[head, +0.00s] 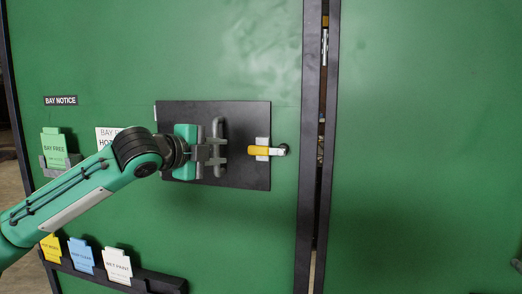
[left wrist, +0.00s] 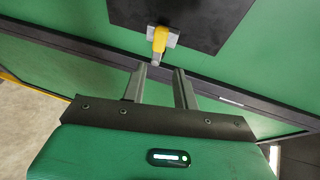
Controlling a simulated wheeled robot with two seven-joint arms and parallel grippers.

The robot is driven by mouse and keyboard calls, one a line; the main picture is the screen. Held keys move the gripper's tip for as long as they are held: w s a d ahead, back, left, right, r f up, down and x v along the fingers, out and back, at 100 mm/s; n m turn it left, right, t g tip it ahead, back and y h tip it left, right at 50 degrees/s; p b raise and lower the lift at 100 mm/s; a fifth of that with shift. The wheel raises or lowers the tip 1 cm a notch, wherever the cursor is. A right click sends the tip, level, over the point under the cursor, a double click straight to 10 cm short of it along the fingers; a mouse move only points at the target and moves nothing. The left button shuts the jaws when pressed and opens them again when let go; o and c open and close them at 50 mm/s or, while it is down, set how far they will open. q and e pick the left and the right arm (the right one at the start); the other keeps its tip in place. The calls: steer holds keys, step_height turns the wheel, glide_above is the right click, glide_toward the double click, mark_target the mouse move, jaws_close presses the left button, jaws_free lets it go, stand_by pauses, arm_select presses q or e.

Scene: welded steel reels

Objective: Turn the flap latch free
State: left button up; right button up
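The flap (head: 240,118) is a dark rectangular plate on the green door. A grey loop handle (head: 218,128) stands on it, partly hidden behind my gripper. The flap latch (head: 259,151) is at the flap's right edge, with a yellow grip lying level and a pale end pointing right. It also shows in the left wrist view (left wrist: 159,40), past the fingertips. My left gripper (head: 221,152) is in front of the flap, left of the latch. In the left wrist view its two fingers (left wrist: 160,72) are apart with nothing between them. My right gripper is not in view.
A dark door post (head: 311,150) and a narrow gap run just right of the latch. A green tag (head: 54,148) and a white notice (head: 106,139) are at the left. Yellow, blue (head: 81,255) and white (head: 117,265) cards stand in a dark rack (head: 160,282) below.

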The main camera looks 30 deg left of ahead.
mark_target(255, 151)
arm_select(q)
steer(key=w+p, duration=0.1)
steer(key=w, duration=0.3)
steer(key=w+f+p, duration=0.1)
steer(key=w+p, duration=0.1)
steer(key=w, duration=0.2)
steer(key=w+f+p, duration=0.1)
steer(key=w+p, duration=0.1)
steer(key=w, duration=0.2)
steer(key=shift+w+d, duration=0.1)
steer(key=shift+d, duration=0.3)
steer(key=shift+w+f, duration=0.2)
steer(key=shift+w, duration=0.25)
jaws_close()
